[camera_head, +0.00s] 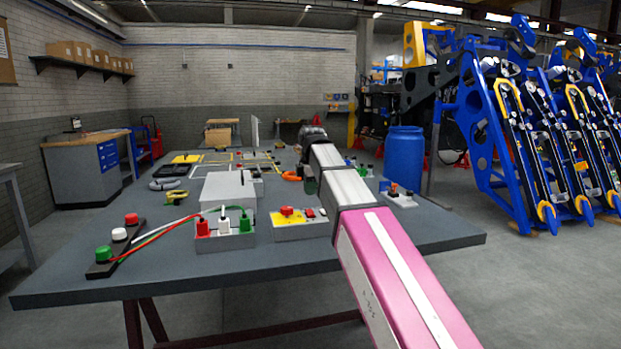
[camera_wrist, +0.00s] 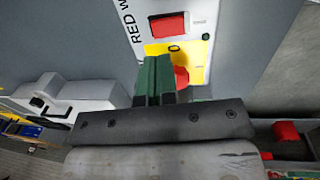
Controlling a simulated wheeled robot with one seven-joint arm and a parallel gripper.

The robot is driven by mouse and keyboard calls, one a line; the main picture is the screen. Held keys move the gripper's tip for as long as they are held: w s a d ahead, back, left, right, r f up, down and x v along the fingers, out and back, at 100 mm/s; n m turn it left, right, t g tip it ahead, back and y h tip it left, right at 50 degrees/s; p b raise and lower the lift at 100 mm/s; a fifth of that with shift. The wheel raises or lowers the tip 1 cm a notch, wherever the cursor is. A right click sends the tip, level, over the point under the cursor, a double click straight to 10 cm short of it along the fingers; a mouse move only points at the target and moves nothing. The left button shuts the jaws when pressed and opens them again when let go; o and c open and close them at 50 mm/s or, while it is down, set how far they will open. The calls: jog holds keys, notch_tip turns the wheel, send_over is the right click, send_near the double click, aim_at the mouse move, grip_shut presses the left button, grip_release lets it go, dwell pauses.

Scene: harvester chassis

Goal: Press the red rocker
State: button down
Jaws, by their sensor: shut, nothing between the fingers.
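The red rocker (camera_head: 310,213) sits on the right part of a small grey box near the front of the table. In the wrist view the red rocker (camera_wrist: 170,26) is a red rectangle in a white panel area, beyond the fingertips. A round red button (camera_head: 286,211) on a yellow plate is left of it in the head view; it shows partly behind the fingers in the wrist view (camera_wrist: 181,76). My gripper (camera_wrist: 153,62) has green fingers, shut and empty. In the head view my gripper (camera_head: 310,184) hangs above and behind the box. I see no contact with the rocker.
A box with red, white and green plugs (camera_head: 224,227) stands left of the rocker box. A white box (camera_head: 229,187) is behind it. A small unit (camera_head: 398,197) is at the right. Bare table (camera_head: 440,238) lies at the front right.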

aim_at(310, 213)
jog(key=shift+w+a+f, duration=0.1)
jog(key=shift+w+f, duration=0.1)
jog(key=shift+f, duration=1.35)
jog(key=shift+w+f, duration=0.15)
jog(key=shift+f, duration=1.4)
jog(key=shift+f, duration=0.2)
jog(key=shift+s, duration=0.2)
jog(key=shift+s+d+r, duration=0.1)
jog(key=shift+s+d, duration=0.15)
jog(key=shift+s, duration=0.3)
jog(key=shift+r, duration=0.15)
